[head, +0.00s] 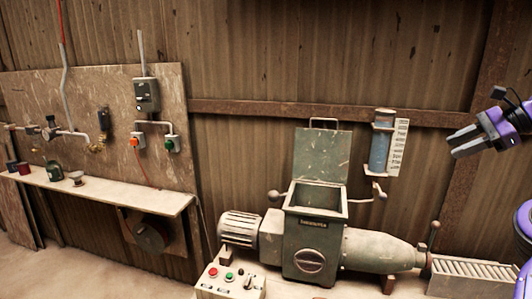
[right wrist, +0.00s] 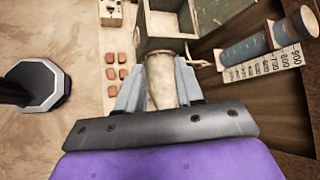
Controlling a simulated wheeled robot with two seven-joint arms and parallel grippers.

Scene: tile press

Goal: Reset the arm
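My right gripper (head: 451,146) is raised at the right edge of the head view, in front of the corrugated wall and to the right of the measuring tube. In the right wrist view (right wrist: 160,65) its two grey fingers are apart with nothing held between them. The press's tapered barrel (right wrist: 162,85) shows beyond the fingers, below the gripper. My left gripper is in neither view.
The green press hopper (head: 312,245) has its lid up. A blue measuring tube (head: 380,150) hangs on the wall. A control box (head: 228,282) stands front left. Several reddish tiles (right wrist: 123,73) lie near the barrel. A shelf (head: 110,195) runs along the left wall.

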